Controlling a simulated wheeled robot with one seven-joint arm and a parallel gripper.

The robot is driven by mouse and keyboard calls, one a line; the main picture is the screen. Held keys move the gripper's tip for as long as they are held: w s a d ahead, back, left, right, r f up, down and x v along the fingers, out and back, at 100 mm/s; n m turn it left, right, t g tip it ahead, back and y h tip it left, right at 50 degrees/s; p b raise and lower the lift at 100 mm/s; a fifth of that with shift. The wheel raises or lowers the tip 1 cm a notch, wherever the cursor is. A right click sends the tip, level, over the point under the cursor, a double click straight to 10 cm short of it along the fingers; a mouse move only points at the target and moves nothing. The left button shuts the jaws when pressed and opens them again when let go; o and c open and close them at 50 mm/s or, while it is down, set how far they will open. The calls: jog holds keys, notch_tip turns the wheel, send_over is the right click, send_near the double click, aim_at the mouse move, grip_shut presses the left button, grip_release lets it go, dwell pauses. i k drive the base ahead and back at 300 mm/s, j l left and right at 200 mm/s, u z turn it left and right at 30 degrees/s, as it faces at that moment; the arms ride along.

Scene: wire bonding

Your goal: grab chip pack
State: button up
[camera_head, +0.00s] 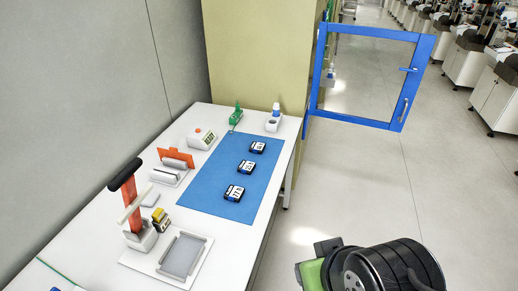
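Three small dark packs with white labels and blue edges, which look like the chip packs, lie in a row on a blue mat (206,183). The far pack (257,147) is near the mat's back right, the middle pack (246,167) is in front of it, and the near pack (234,193) is closest to me. They lie apart from each other. Part of my arm, black and green, shows at the bottom right, beyond the table's right edge and away from the packs. My gripper's fingers cannot be made out.
The white table (85,245) also holds an orange-handled press (131,205), a grey tray (184,255), a small yellow-black box (161,218), an orange-and-white device (175,163) and a tape roll (272,125). A blue-framed door (415,68) stands open. The floor right of the table is clear.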

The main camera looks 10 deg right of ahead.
aim_at(247, 167)
jog(key=i+l+u, duration=0.25)
jog(key=u, duration=0.25)
jog(key=i+l+u, duration=0.3)
jog(key=u, duration=0.15)
jog(key=i+l+u, duration=0.15)
jog(key=l+u, duration=0.35)
jog(key=i+l+u, duration=0.1)
jog(key=l+u, duration=0.4)
